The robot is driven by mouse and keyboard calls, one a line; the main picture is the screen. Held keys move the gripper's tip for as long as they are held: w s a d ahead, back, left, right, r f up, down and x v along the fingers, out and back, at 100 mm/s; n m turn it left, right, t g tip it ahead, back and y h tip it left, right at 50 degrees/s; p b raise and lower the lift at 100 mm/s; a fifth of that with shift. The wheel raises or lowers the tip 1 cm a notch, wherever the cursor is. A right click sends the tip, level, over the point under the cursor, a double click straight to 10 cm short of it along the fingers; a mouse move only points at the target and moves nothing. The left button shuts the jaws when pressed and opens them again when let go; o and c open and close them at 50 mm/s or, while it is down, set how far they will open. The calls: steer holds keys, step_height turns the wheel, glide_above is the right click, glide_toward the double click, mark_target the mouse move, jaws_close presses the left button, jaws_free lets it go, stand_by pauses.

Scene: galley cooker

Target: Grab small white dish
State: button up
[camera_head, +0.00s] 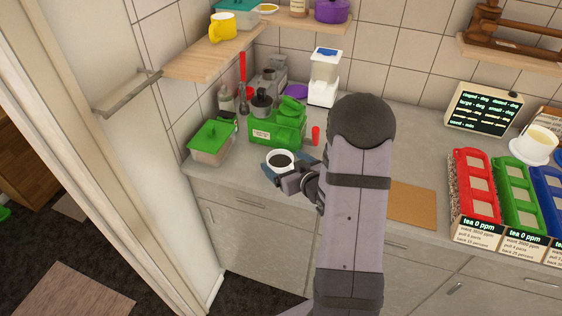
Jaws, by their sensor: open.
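A small white dish (270,156) with dark contents is at the counter's front left, in front of a green box. My gripper (287,167) is open at the dish's near side. One bluish finger shows at the dish's lower left and the other at its right. I cannot tell whether they touch it. The wrist hides part of the dish's near side.
The green box (273,132) and a green-lidded container (212,141) stand close behind and left. A red cylinder (315,135) is behind right. A brown board (412,204) and red, green and blue trays (517,192) lie to the right. A wooden shelf (208,60) overhangs the left corner.

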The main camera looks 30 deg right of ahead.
steer(key=shift+w+f, duration=0.2)
steer(key=shift+w, duration=0.2)
steer(key=c, duration=1.2)
steer(key=shift+r, duration=0.2)
steer(key=shift+c, duration=0.2)
steer(key=shift+r+p, duration=1.55)
steer(key=shift+r, duration=0.15)
steer(key=s, duration=0.9)
steer(key=shift+s+d+f, duration=0.1)
steer(key=shift+d, duration=0.05)
steer(key=s+p, duration=0.8)
steer(key=shift+s, duration=0.4)
